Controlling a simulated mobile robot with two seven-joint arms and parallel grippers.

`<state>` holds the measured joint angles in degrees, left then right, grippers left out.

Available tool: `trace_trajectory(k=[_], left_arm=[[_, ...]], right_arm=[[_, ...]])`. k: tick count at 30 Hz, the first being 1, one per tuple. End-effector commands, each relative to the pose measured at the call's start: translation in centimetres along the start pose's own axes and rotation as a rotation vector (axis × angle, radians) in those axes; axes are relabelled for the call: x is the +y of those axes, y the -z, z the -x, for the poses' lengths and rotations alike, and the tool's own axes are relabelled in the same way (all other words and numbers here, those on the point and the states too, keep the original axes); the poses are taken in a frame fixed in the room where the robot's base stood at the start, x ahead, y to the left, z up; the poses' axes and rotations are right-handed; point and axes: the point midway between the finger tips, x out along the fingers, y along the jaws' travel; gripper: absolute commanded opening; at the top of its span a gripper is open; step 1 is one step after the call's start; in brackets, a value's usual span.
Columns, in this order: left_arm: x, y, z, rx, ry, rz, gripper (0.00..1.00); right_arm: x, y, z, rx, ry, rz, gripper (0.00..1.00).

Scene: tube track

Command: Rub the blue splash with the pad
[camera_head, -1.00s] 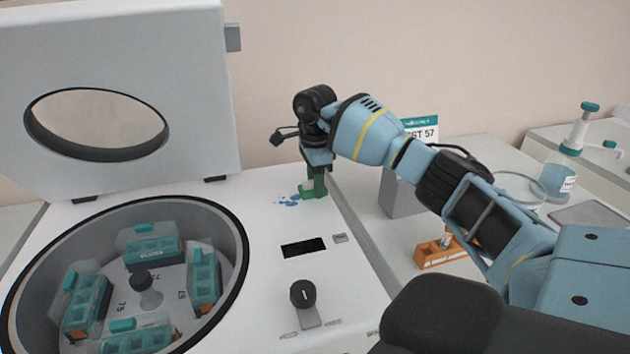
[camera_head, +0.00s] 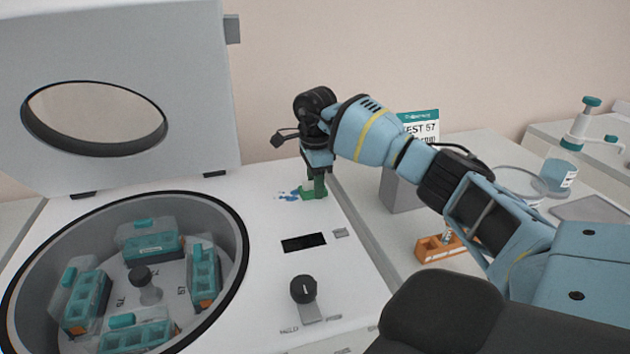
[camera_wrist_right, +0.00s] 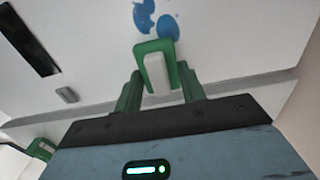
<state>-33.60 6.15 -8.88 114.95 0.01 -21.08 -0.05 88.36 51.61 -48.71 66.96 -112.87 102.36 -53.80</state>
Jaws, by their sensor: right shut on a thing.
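The blue splash (camera_head: 289,195) is a patch of blue spots on the white top of the centrifuge, behind its dark display. It also shows in the right wrist view (camera_wrist_right: 167,27), just beyond the pad. My right gripper (camera_head: 314,187) points down at the right edge of the splash. Its green fingers are shut on the pad (camera_wrist_right: 157,68), which has a green rim and a pale middle. In the head view the pad (camera_head: 309,195) is a small green piece at or very near the surface; contact is hard to tell. My left gripper is not in view.
The open centrifuge lid (camera_head: 190,90) stands at the back left. The round bowl (camera_head: 240,245) holds several teal tube carriers. A knob (camera_head: 303,289) and a display (camera_head: 304,243) are in front of the splash. An orange rack (camera_head: 440,250) and a pump bottle (camera_head: 562,172) stand at right.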

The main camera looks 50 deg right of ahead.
Motion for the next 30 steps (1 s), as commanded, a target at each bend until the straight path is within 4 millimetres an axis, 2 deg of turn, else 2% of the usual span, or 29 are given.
trace_trajectory(k=[7, 19, 30], left_arm=[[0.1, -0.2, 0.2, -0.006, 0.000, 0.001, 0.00], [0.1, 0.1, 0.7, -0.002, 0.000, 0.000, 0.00], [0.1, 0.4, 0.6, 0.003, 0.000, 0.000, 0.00]], right_arm=[[0.0, -0.4, 0.0, 0.000, 0.000, 0.001, 0.22], [0.0, -3.2, 0.2, 0.000, 0.000, 0.000, 0.22], [0.0, -3.9, 0.1, 0.000, 0.000, 0.001, 0.22]])
